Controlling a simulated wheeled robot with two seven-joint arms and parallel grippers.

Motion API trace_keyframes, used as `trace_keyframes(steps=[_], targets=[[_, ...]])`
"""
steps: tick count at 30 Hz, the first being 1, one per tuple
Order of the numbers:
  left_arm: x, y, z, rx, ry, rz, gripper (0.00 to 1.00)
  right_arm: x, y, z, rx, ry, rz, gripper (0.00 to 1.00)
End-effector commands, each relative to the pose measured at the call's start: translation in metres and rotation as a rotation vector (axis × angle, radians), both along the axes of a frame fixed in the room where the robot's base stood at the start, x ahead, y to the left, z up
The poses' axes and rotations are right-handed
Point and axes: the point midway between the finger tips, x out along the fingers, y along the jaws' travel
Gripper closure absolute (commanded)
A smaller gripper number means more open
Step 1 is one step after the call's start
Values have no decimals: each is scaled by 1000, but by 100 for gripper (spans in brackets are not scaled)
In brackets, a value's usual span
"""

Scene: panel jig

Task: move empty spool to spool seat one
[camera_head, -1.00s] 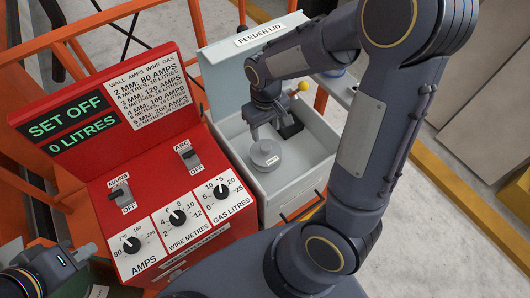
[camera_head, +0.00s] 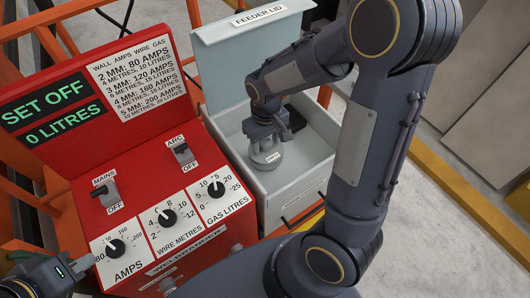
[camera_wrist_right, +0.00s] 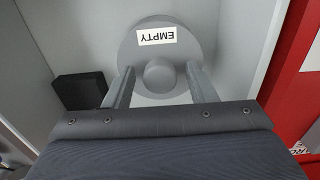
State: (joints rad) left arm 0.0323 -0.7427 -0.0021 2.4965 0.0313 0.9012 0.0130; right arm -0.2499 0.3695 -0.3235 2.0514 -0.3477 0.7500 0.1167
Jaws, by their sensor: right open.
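The empty spool (camera_head: 267,160) is a grey disc with a white label, standing on the floor of the open feeder box (camera_head: 312,172). In the right wrist view the spool (camera_wrist_right: 195,40) shows its EMPTY label and a round central knob (camera_wrist_right: 159,75). My right gripper (camera_head: 265,145) is directly over the spool, pointing down. Its fingers (camera_wrist_right: 159,88) are apart, one on each side of the knob, with gaps visible. My left gripper (camera_head: 78,268) is at the lower left edge, partly cut off; its jaws are unclear. I cannot make out spool seat one.
A black block (camera_wrist_right: 80,90) is beside the spool in the box. The raised feeder lid (camera_head: 255,45) stands behind. The red welder panel (camera_head: 150,185) with switches and dials is left of the box. Orange rails (camera_head: 25,210) run behind and left.

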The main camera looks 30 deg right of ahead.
Motion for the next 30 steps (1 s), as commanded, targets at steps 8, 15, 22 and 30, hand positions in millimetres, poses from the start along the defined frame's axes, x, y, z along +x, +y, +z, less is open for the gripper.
trace_keyframes(steps=[8,15,22,30], targets=[[0,0,1,0,0,0,100,0,0,1,0,0,0,69],[0,0,1,0,0,0,100,0,0,1,0,0,0,97],[0,0,2,0,0,0,100,0,0,3,0,0,0,97],[0,0,6,0,0,0,100,0,0,7,0,0,0,97]])
